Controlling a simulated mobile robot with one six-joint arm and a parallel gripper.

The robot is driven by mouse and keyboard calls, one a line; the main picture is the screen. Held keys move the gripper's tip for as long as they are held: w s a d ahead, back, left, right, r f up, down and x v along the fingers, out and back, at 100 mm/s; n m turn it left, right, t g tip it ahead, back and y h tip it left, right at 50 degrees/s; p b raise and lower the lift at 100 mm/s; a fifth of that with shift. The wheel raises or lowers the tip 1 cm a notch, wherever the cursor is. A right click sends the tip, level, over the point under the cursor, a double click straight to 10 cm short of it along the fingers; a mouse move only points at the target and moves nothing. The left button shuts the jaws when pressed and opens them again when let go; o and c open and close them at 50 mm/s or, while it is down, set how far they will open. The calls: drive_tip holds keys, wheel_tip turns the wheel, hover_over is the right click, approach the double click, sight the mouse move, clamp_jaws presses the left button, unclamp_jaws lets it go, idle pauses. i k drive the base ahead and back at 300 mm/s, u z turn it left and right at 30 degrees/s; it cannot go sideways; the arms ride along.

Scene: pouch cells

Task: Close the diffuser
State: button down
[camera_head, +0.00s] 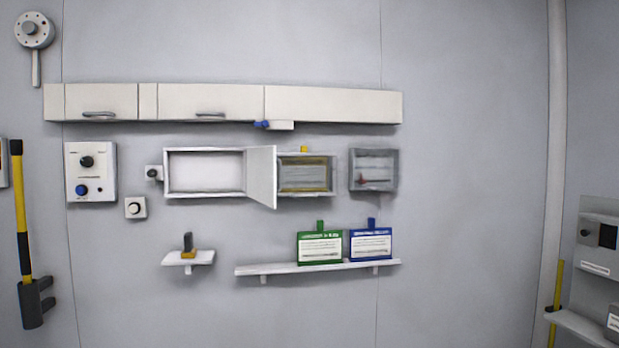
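No part is clearly labelled as the diffuser, so I cannot tell which thing it is. A shallow white wall box (205,171) has its white door (262,177) swung open, standing out from the wall at its right side. The inside of the box looks empty. A long white wall unit (333,104) runs above it, with a small white block and blue knob (262,124) on its underside. My gripper is not in view.
Right of the door are a box with a yellow-framed window (304,174) and a grey box (373,171). A control panel (90,172) is at left. Below, a shelf (300,269) holds a green card (320,247) and a blue card (370,244).

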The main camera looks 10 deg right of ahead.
sight(261, 161)
drive_tip(key=z, duration=0.05)
drive_tip(key=i, duration=1)
